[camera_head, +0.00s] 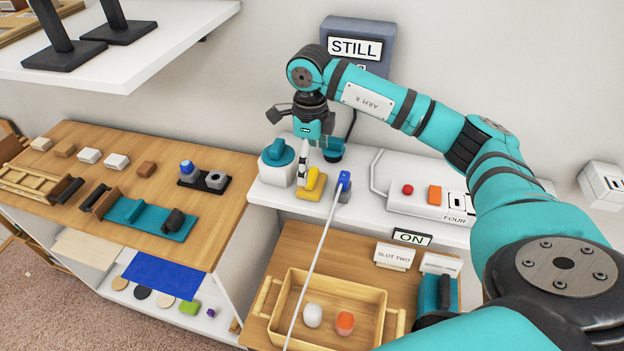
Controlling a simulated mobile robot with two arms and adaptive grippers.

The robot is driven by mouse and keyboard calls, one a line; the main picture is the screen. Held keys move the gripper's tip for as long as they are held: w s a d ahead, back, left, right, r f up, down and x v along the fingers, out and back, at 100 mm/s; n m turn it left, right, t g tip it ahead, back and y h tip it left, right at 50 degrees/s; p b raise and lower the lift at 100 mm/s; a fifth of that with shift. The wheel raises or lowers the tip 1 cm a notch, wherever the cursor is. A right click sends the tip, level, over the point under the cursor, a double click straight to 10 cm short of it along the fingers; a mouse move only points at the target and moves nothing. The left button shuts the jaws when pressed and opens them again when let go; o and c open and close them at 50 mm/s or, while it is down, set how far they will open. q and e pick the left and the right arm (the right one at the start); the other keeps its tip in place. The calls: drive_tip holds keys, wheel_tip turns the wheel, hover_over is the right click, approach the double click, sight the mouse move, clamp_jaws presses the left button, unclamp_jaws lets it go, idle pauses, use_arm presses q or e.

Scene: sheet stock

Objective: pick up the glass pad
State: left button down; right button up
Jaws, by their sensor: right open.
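I cannot tell for sure which thing is the glass pad; no label for it is readable. A yellow piece (311,187) with a raised rounded top sits on the white bench, below my right gripper (305,160). That gripper points down, open, with a pale finger close to the yellow piece; contact is unclear. Flat round pieces, one beige (120,283) and one black (142,293), lie on the low shelf at left with a green piece (189,307). My left gripper is not in view.
A white pot with a teal lid (278,160) stands left of the gripper, and a blue-topped plug (344,185) with a white cord stands right. A wooden tray (278,305) holds a white and an orange piece. A white shelf (160,50) overhangs at upper left.

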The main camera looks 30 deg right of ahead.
sight(312, 175)
drive_tip(key=shift+f+p, duration=0.55)
drive_tip(key=shift+f, duration=0.05)
drive_tip(key=f, duration=0.1)
drive_tip(key=f+p, duration=0.1)
drive_tip(key=f, duration=0.1)
drive_tip(key=shift+d+f, duration=0.25)
drive_tip(key=shift+f, duration=0.4)
drive_tip(key=shift+c, duration=0.5)
drive_tip(key=c, duration=0.9)
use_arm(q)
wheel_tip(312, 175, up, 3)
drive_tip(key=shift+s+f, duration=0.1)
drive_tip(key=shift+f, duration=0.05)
use_arm(e)
drive_tip(key=c, duration=0.5)
